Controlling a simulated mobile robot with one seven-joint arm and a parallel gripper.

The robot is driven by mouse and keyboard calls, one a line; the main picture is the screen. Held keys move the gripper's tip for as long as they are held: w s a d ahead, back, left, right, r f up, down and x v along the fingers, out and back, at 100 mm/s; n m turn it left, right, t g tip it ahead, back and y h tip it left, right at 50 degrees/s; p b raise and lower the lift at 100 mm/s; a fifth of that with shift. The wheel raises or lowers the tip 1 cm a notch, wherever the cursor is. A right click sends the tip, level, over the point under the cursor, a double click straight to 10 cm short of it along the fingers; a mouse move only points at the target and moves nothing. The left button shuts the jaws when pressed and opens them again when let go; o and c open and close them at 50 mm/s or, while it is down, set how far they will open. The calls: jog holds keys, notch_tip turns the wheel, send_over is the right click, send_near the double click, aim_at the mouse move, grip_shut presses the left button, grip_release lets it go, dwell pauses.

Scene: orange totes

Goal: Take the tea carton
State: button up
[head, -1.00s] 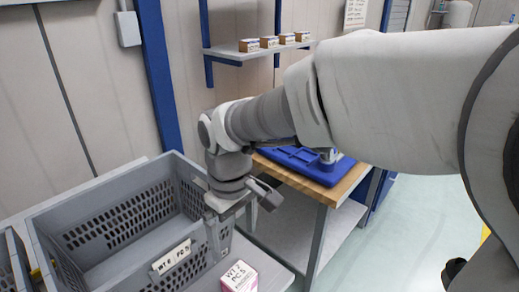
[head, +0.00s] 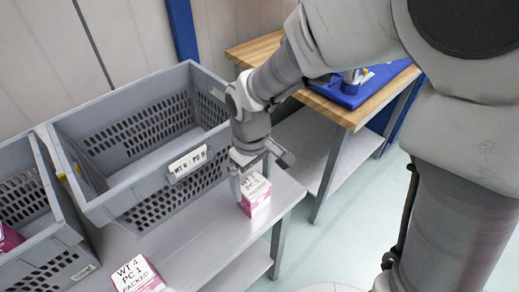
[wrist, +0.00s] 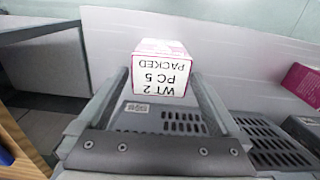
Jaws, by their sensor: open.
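A pink and white carton (head: 255,196) stands on the grey bench beside the grey crate. In the wrist view it (wrist: 163,70) is labelled WT 2, PC 5, PACKED and shows between the fingertips, upside down in the picture. My gripper (head: 258,172) is open and points down just above and behind this carton. I cannot tell whether the fingers reach down past its top. A second pink and white carton (head: 137,276), labelled WT 4, PC 1, PACKED, stands at the near left of the bench. No wording for tea is readable on either.
An empty-looking grey crate (head: 187,163) stands close left of my gripper. Another grey crate (head: 45,250) at far left holds something pink (head: 8,238). The bench (head: 200,237) between the cartons is clear. A wooden-topped table (head: 375,108) with a blue tray (head: 352,92) stands behind right.

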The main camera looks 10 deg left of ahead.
notch_tip(320, 180, down, 5)
jog(key=shift+b, duration=0.45)
jog(key=c, duration=1.3)
jog(key=shift+r, duration=0.1)
